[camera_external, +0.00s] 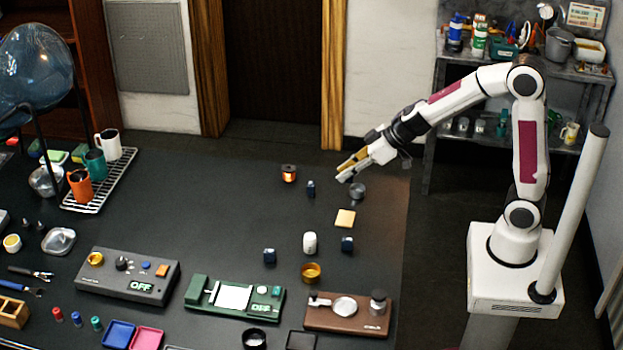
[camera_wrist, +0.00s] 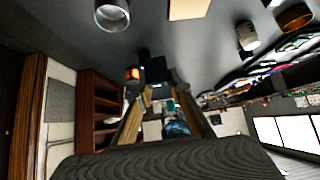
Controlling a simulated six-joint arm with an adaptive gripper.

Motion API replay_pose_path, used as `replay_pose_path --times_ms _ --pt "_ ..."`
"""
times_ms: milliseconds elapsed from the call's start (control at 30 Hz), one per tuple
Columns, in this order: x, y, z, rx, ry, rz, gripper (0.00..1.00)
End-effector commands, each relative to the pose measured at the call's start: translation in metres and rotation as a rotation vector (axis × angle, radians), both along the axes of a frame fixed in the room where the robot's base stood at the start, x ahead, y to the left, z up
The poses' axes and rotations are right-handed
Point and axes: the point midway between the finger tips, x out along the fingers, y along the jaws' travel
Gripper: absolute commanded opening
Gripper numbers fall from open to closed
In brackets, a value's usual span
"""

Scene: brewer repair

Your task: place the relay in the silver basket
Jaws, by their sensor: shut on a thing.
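My gripper (camera_external: 348,172) hangs above the far right part of the dark table, pointing down and left. In the wrist view its fingers (camera_wrist: 160,98) close around a dark block (camera_wrist: 154,69) that appears to be the relay; the fingers partly hide it, and it is not clear in the external view. The silver basket (camera_external: 357,191) is a small round grey cup on the table, just below and right of the fingertips in the external view. In the wrist view the silver basket (camera_wrist: 112,15) is at the top left, apart from the gripper and partly cut off.
A copper-coloured coil (camera_external: 289,173) and a small dark blue part (camera_external: 311,188) stand left of the gripper. A yellow pad (camera_external: 345,218), a white cylinder (camera_external: 310,243) and a gold basket (camera_external: 311,273) are nearer the camera. The table's right edge is close to the basket.

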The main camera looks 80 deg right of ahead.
Motion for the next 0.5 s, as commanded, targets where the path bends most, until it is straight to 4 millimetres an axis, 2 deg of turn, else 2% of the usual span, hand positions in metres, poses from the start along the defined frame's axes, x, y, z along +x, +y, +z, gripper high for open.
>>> replay_pose_path --times_ms 300,500 --pt "0.015 -0.029 0.019 -0.001 -0.001 0.082 0.01" --pt "0.011 -0.051 0.023 0.000 0.000 0.175 0.01"
